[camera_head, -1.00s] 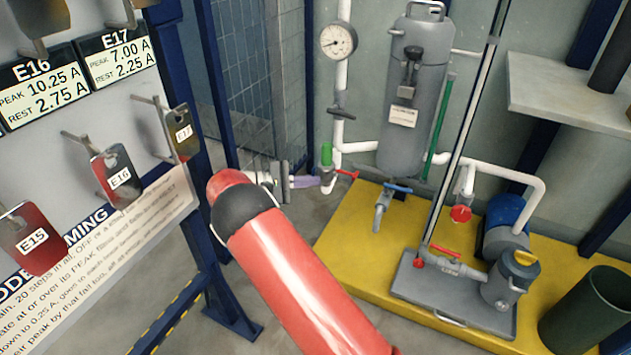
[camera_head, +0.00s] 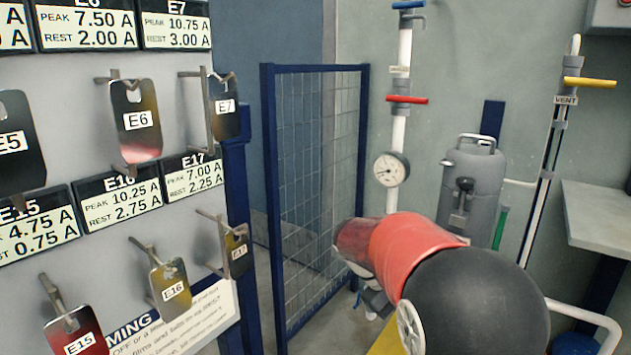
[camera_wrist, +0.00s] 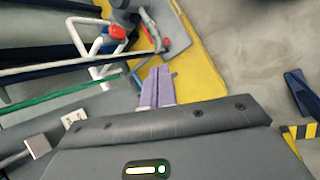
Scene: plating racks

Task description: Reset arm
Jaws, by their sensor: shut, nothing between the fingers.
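My gripper (camera_wrist: 156,88) shows in the wrist view at the centre, its two purple fingers side by side and shut, with nothing between them. In the head view my red and black arm fills the lower right, and the gripper is mostly hidden behind it. The fingers point over the yellow platform (camera_wrist: 196,58) in the wrist view, with no contact visible.
A board (camera_head: 70,160) with hanging tags, such as E6 (camera_head: 136,120) and E16 (camera_head: 170,285), stands at left. A blue mesh gate (camera_head: 318,150) stands behind. A gauge (camera_head: 391,169), a grey tank (camera_head: 471,185) and a shelf (camera_head: 600,222) are at right.

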